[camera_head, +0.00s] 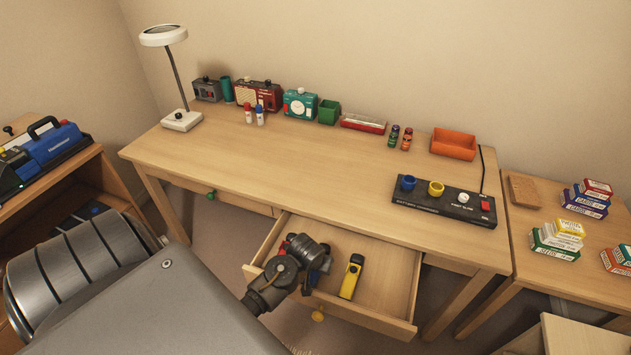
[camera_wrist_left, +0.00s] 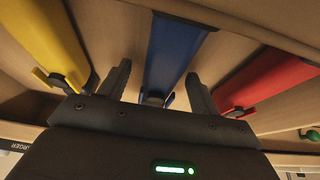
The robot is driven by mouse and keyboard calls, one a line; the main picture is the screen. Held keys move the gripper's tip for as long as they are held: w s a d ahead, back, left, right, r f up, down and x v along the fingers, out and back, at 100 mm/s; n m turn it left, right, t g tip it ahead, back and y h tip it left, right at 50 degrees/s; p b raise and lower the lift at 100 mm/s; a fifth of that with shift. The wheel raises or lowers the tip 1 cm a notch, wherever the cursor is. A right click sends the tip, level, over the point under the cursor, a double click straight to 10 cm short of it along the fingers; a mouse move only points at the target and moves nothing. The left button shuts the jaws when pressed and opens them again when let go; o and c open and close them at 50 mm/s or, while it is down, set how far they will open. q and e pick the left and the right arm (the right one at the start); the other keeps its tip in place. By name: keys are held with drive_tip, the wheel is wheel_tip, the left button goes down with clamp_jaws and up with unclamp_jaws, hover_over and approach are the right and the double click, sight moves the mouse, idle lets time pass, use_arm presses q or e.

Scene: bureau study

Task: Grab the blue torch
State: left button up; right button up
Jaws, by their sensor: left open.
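The blue torch (camera_wrist_left: 174,50) lies in the open drawer (camera_head: 400,265), between a yellow torch (camera_wrist_left: 45,40) and a red torch (camera_wrist_left: 265,82) in the left wrist view. My left gripper (camera_wrist_left: 160,82) is open, with one finger on each side of the blue torch's near end. I cannot tell whether the fingers touch it. In the head view my left wrist (camera_head: 290,265) is over the drawer's left part and hides most of the blue and red torches. The yellow torch (camera_head: 351,277) is in plain sight there. My right gripper is not in view.
The desk (camera_head: 290,165) above the drawer holds a lamp (camera_head: 181,120), radios, small bottles, an orange tray (camera_head: 454,144) and a black charger panel (camera_head: 444,202). The drawer floor right of the yellow torch is bare.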

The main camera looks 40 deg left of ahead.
use_arm(q)
drive_tip(key=c, duration=1.2)
drive_tip(key=shift+r, duration=0.1)
